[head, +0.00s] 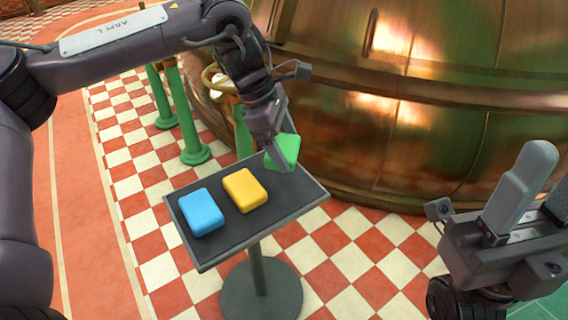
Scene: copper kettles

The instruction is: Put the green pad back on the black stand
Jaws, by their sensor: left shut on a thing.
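The black stand (222,235) is a tilted dark tray on a post with a round base. My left gripper (279,153) is shut on the green pad (288,147), at the far right part of the tray. Whether the pad touches the tray is hard to tell; the fingers hide part of it. A blue pad (201,212) and a yellow pad (245,190) lie side by side on the tray, left of the green one. My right gripper (550,170) is at the right edge, away from the stand, open and empty, partly cut off.
A large copper kettle (400,110) fills the back right, close behind the stand. Green posts (189,120) stand behind it to the left. The red and white checkered floor (355,265) is clear right of the stand.

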